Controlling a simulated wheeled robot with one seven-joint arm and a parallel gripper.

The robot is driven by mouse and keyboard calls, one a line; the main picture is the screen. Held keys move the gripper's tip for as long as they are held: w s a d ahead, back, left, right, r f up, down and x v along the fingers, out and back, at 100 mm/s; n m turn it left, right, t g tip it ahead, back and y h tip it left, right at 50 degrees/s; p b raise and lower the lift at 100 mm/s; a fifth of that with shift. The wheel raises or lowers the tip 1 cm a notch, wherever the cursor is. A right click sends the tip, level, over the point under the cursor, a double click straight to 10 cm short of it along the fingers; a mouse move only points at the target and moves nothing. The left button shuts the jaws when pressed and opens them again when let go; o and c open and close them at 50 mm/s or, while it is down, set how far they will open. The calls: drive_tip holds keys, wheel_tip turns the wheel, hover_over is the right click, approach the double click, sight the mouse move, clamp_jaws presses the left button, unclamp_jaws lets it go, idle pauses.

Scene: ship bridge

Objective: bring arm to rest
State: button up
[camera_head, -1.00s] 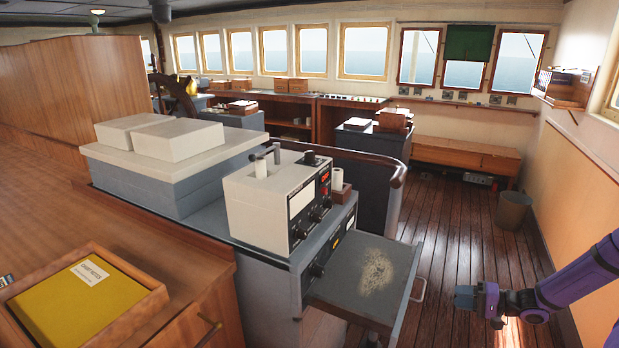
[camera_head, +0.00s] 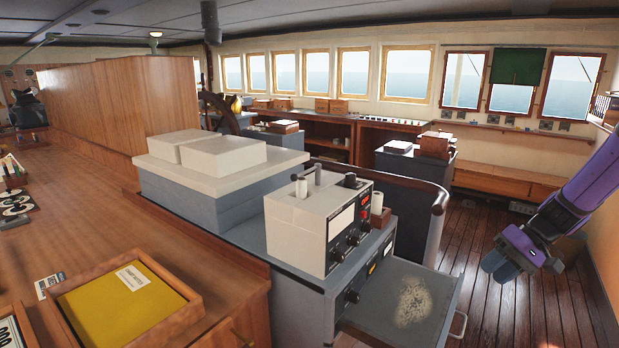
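My gripper (camera_head: 499,268) hangs at the end of my purple arm (camera_head: 585,190) on the right side of the head view. It is above the wooden floor, right of the grey pull-out shelf, and apart from it. Its grey fingers point down and to the left. The fingers look close together, but at this angle I cannot tell whether they are open or shut. I see nothing held in them.
The pull-out shelf (camera_head: 440,290) with a pale speckled patch juts out below the instrument box (camera_head: 300,225). A tray (camera_head: 178,333) with a yellow folder lies on the wooden counter at front left. The plank floor (camera_head: 500,315) under my gripper is clear.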

drive_tip(key=s+a+r+n+h, duration=0.1)
drive_tip(key=s+a+r+h, duration=0.3)
drive_tip(key=r, duration=0.4)
drive_tip(key=s+a+r+h, duration=0.1)
drive_tip(key=s+a+r, duration=0.4)
drive_tip(key=s+r, duration=0.15)
drive_tip(key=s+a+r+t+h, duration=0.2)
drive_tip(key=s+r+t, duration=0.2)
drive_tip(key=s, duration=0.9)
wheel_tip(320, 180, up, 4)
drive_tip(key=shift+s+f+t+h, duration=0.25)
drive_tip(key=shift+t+h, duration=0.15)
